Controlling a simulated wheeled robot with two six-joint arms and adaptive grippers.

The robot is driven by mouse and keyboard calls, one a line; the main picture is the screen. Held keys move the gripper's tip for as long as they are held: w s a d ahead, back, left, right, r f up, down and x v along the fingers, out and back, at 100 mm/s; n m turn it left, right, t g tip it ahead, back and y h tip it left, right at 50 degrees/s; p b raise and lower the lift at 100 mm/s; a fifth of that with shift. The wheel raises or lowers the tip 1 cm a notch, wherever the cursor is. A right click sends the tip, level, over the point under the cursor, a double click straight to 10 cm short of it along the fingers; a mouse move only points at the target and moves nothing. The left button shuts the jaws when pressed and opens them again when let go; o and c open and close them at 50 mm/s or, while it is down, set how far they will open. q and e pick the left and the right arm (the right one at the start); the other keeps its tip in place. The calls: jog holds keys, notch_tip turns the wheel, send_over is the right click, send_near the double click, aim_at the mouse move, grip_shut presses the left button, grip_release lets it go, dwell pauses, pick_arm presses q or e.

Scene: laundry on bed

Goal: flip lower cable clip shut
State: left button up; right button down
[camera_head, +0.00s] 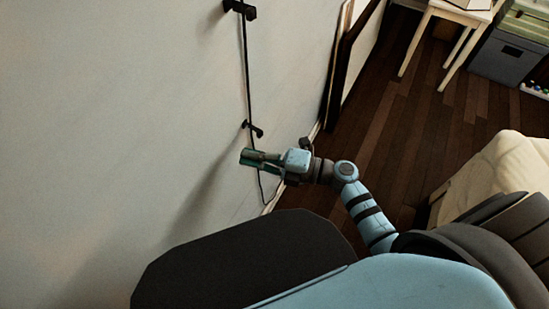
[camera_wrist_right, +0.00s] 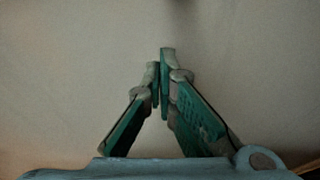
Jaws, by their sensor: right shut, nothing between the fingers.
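The lower cable clip (camera_head: 253,129) is a small black piece on the pale wall, with the thin black cable (camera_head: 247,75) running down through or beside it. I cannot tell whether its flap is open or shut. My right gripper (camera_head: 247,157) is shut and empty, close to the wall and a little below the clip in the head view. In the right wrist view its green fingertips (camera_wrist_right: 162,62) meet in front of bare wall, and no clip shows there. My left gripper is not in view.
An upper black clip (camera_head: 240,9) holds the cable near the top. A dark-framed panel (camera_head: 350,50) leans at the wall. A white table (camera_head: 455,15), a grey box (camera_head: 508,55) and a cream bed (camera_head: 495,175) stand right. Wooden floor between them is clear.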

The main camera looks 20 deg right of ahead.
jog(key=w+d, duration=0.2)
jog(key=d, duration=0.1)
jog(key=shift+d+b, duration=0.25)
jog(key=shift+b, duration=0.15)
jog(key=shift+w+d+f+n+g+b, duration=0.1)
jog(key=shift+d+n+g+b, duration=0.25)
jog(key=shift+b, duration=0.25)
jog(key=shift+y, duration=0.3)
